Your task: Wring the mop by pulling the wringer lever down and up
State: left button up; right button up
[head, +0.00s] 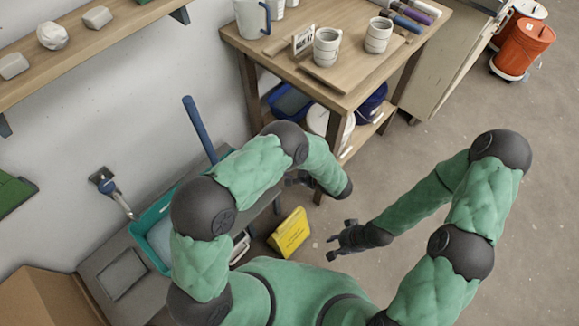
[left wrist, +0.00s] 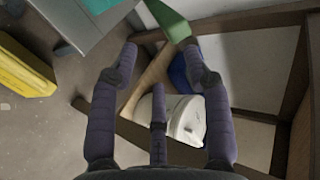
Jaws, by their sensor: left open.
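A blue pole (head: 200,130) leans by the wall beside the teal basin (head: 150,236); whether it is the mop's handle or the wringer lever I cannot tell. No mop head or wringer can be made out. A yellow piece with dark marks (head: 290,233) stands on the floor; it also shows in the left wrist view (left wrist: 24,68). My left gripper (head: 296,180) is partly hidden by my forearm. In the left wrist view its fingers (left wrist: 157,75) are spread and empty, facing the table's lower shelf. My right gripper (head: 338,240) is over open floor, its fingers spread and empty.
A wooden table (head: 345,95) carries cups and a pitcher; white and blue buckets (head: 370,103) sit on its lower shelf. A cardboard box (head: 40,300) is at lower left. An orange bucket (head: 525,47) stands far right. The floor at right is clear.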

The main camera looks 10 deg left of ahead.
pick_arm(q)
jog(key=shift+s+d+r, duration=0.3)
jog(key=shift+d+r, duration=0.3)
jog(key=shift+r, duration=0.1)
dwell(0.3)
jog(key=v, duration=0.7)
jog(key=shift+d+r, duration=0.15)
jog(key=shift+s, duration=0.15)
dwell(0.7)
